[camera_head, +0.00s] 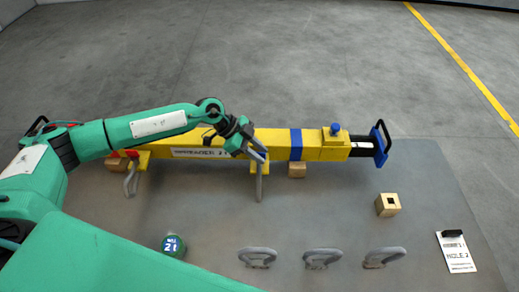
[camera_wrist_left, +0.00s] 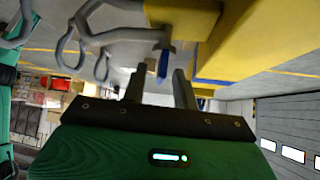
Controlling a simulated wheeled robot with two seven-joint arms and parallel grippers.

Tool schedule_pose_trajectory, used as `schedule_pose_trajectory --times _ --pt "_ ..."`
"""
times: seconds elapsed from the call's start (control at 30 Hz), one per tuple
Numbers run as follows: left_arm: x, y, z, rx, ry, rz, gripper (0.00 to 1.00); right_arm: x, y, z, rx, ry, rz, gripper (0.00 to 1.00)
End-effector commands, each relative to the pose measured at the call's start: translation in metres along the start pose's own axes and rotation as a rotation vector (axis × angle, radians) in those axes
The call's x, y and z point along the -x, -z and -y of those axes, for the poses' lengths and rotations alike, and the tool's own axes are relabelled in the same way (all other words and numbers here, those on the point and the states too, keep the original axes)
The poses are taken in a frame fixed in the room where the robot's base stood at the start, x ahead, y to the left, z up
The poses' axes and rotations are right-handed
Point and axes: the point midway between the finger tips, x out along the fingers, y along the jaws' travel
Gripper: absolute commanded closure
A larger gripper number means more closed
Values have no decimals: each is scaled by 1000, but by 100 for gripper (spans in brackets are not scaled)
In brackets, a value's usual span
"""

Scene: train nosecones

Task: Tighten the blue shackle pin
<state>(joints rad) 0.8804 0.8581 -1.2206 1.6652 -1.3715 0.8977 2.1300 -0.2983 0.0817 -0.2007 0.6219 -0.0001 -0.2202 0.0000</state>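A yellow beam (camera_head: 320,143) lies across the grey table. A grey shackle (camera_head: 259,186) hangs at a yellow lug near the beam's middle. Its blue pin (camera_wrist_left: 163,64) shows in the left wrist view as a narrow blue bar in front of the lug (camera_wrist_left: 183,16). My left gripper (camera_head: 257,153) is at this shackle, on the near side of the beam. In the wrist view its fingers (camera_wrist_left: 160,74) are apart, with the blue bar between or just beyond the tips; contact cannot be told. My right gripper is not in view.
A second shackle (camera_head: 131,181) hangs at the beam's left, near a red part. Loose shackles (camera_head: 322,258) stand along the front. A round green 2t item (camera_head: 173,245), a wooden block with a hole (camera_head: 388,205) and a card (camera_head: 457,253) are on the table (camera_head: 335,210).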

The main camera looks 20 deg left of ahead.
Motion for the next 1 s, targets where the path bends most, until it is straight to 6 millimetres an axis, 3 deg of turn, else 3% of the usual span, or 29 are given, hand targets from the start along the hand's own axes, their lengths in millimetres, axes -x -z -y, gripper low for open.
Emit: schedule_pose_trajectory --times 0.37,0.5,0.53,1.0 --pt "-6 0 0 0 1 0 71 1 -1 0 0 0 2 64" --pt "-6 0 0 0 1 0 98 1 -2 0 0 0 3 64" --pt "-6 0 0 0 1 0 100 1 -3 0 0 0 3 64" --pt "-6 0 1 -51 -51 -1 100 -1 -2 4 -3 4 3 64"
